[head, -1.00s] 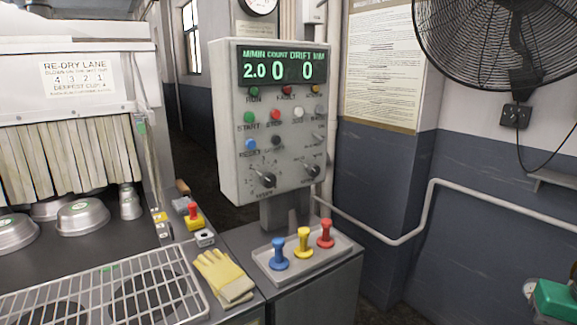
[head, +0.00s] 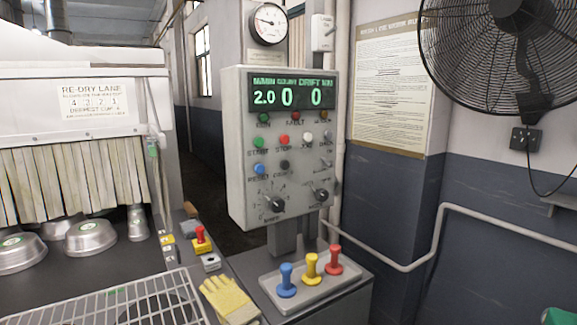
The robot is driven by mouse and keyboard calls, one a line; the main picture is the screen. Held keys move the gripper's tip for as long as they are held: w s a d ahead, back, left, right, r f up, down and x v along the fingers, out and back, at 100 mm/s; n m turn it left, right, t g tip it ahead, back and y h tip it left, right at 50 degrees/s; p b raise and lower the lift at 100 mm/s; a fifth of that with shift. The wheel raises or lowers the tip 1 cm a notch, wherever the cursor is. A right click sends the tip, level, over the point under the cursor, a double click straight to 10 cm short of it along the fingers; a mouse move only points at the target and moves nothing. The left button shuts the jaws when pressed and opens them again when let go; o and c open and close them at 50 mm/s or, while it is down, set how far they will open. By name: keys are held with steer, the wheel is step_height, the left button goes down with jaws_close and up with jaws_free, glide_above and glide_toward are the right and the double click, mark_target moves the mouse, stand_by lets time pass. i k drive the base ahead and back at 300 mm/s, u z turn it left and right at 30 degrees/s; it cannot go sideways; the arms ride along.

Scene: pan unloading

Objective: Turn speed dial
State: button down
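The speed dial looks to be the left black knob (head: 275,204) at the bottom of the grey control panel (head: 240,150), with scale numbers around it; its label is too blurred to read surely. A second black knob (head: 321,195) sits to its right. My gripper is not in view, and nothing touches the knobs.
Blue, yellow and red handled stamps stand on a tray (head: 345,277) below the panel. A yellow glove (head: 228,298), a red emergency button (head: 200,234) and a wire rack (head: 100,305) are to the left. Metal pans (head: 90,237) sit by the strip curtain. A fan (head: 505,50) hangs right.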

mark_target(276, 204)
steer(key=k, duration=0.5)
steer(key=u, duration=0.7)
steer(key=i, duration=0.25)
steer(key=z, duration=0.15)
